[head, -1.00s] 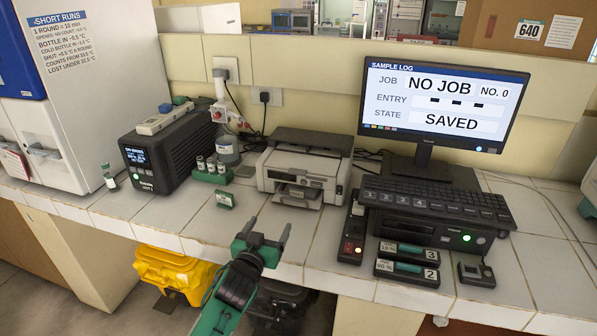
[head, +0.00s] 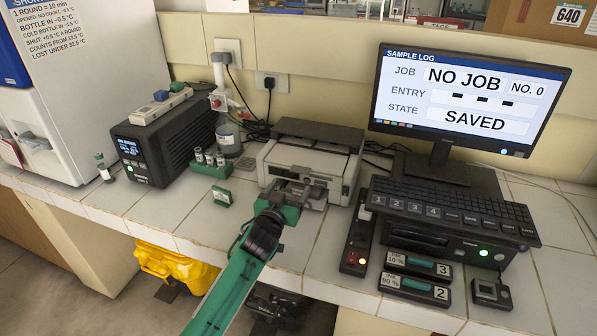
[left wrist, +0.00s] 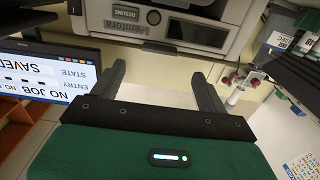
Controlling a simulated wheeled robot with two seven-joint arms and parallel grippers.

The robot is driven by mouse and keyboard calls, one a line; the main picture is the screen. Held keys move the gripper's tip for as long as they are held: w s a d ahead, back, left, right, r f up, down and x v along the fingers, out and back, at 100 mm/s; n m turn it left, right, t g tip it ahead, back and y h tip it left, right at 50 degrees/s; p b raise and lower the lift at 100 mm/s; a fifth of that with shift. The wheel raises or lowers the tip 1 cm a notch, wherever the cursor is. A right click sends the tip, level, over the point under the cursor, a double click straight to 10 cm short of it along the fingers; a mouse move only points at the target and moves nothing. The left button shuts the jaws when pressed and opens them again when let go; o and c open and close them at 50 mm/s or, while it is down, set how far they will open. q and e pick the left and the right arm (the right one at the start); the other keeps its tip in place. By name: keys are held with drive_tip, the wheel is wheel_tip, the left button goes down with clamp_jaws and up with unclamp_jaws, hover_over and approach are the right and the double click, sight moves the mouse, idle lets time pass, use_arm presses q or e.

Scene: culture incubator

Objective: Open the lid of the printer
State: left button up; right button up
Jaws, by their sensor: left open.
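The printer (head: 306,160) is white with a dark grey lid (head: 318,132) on top, and stands at the back of the tiled bench. The lid looks shut. My left gripper (head: 292,190) is in front of the printer, at its front opening and output tray, and hides part of them. In the left wrist view, which is upside down, the printer's front (left wrist: 175,22) is beyond the two spread fingers, with nothing between them. I cannot tell whether a finger touches the printer. My right gripper is not in view.
A black box-shaped unit (head: 178,140) and a green vial rack (head: 211,167) stand left of the printer. The bench's front edge is below my gripper.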

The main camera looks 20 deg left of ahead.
sight(299, 172)
use_arm(q)
drive_tip(key=w, duration=0.6)
drive_tip(key=shift+w+d+p, duration=0.15)
drive_tip(key=shift+w+p, duration=0.2)
drive_tip(key=shift+p, duration=0.05)
drive_tip(key=shift+w, duration=0.65)
drive_tip(key=c, duration=1.4)
drive_tip(key=shift+r, duration=0.1)
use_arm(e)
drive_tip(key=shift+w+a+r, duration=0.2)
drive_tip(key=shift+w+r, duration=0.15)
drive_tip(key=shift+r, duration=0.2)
